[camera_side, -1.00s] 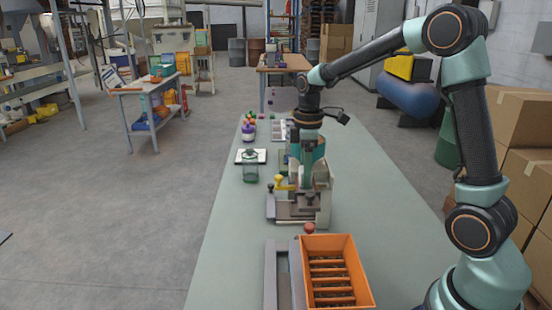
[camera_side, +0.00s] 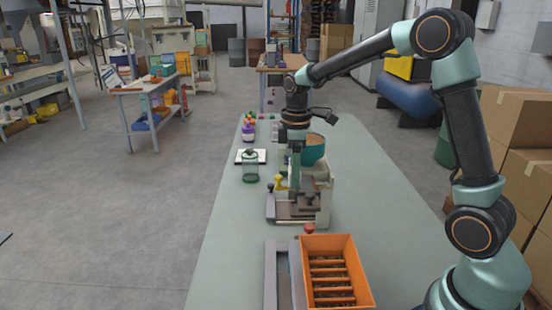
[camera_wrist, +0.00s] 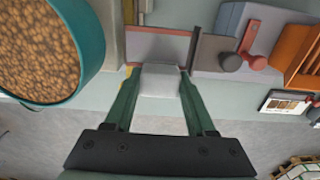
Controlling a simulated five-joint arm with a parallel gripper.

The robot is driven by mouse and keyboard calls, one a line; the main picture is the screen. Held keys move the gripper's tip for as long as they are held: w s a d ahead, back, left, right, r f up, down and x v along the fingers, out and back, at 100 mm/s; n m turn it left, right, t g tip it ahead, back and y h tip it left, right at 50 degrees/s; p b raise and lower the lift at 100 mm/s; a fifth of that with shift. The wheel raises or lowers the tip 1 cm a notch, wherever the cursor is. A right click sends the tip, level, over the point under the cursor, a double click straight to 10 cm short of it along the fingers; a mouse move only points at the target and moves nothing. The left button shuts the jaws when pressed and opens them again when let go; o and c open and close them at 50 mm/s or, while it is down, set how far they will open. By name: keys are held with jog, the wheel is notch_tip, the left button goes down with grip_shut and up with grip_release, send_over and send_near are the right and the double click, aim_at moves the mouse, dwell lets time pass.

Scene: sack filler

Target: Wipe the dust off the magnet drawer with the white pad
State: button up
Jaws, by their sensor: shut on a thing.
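My gripper (camera_wrist: 160,84) is shut on the white pad (camera_wrist: 161,80), held between its two green fingertips in the wrist view. The pad is at the near edge of a grey plate with a reddish rim (camera_wrist: 158,47); I cannot tell whether they touch. In the side view my gripper (camera_side: 294,183) points down at the left side of the beige machine (camera_side: 322,192), and the pad cannot be made out. An orange drawer with several crossbars (camera_side: 337,270), seemingly the magnet drawer, lies at the bench's front, apart from the gripper. Dark bits show between its bars.
A teal hopper of brown pellets (camera_wrist: 92,45) stands close to the gripper, also in the side view (camera_side: 315,153). A yellow knob (camera_side: 281,181), a green jar (camera_side: 250,168) and a red knob (camera_side: 309,229) are nearby. The bench's left front (camera_side: 225,255) is clear.

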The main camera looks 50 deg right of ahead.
jog(key=shift+s+d, duration=2.1)
notch_tip(320, 180, up, 8)
jog(key=shift+w, duration=0.1)
